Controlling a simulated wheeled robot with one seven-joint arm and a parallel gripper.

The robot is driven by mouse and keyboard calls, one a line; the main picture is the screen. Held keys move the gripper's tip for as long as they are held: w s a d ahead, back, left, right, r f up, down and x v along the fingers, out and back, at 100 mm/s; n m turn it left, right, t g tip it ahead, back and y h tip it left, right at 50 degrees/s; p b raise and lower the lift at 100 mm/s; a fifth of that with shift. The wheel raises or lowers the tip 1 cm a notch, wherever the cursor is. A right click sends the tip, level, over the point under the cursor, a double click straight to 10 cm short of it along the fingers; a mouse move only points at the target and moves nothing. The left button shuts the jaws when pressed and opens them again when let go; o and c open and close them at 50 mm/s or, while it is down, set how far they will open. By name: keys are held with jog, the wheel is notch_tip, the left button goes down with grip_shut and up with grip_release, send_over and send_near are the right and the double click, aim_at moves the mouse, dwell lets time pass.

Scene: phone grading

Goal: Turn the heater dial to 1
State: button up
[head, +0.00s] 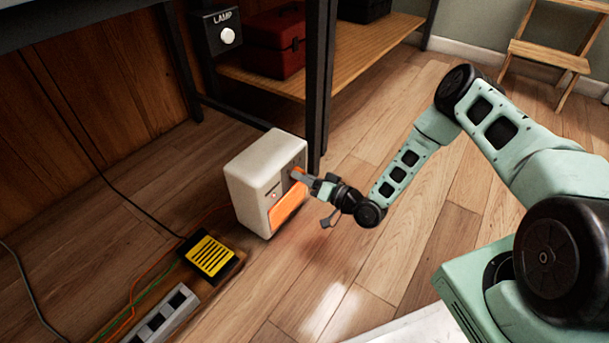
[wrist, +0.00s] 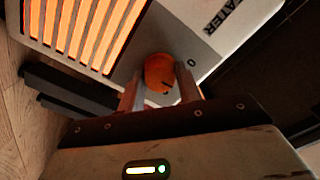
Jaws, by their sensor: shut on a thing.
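The heater (head: 256,176) is a small cream box standing on the wooden floor, with a glowing orange grille (head: 287,207) on its front. In the wrist view the heater (wrist: 205,15) shows part of its label and its bright slats (wrist: 75,30). The orange dial (wrist: 158,72) sits on a grey panel beside the slats, with a "0" mark near it. My gripper (wrist: 160,85) has its fingers on both sides of the dial and is shut on it. In the head view my gripper (head: 303,177) reaches the heater's front from the right. The dial's pointer setting is hard to read.
A dark table leg (head: 320,80) stands right behind the heater. A yellow-and-black pedal-like box (head: 208,256), a grey power strip (head: 165,315) and loose cables lie left of it. A lamp switch box (head: 217,35) and a red toolbox (head: 275,42) are behind.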

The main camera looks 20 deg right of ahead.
jog(key=shift+m, duration=0.3)
jog(key=o, duration=1)
jog(key=shift+p+v, duration=3.65)
jog(key=shift+v, duration=5.1)
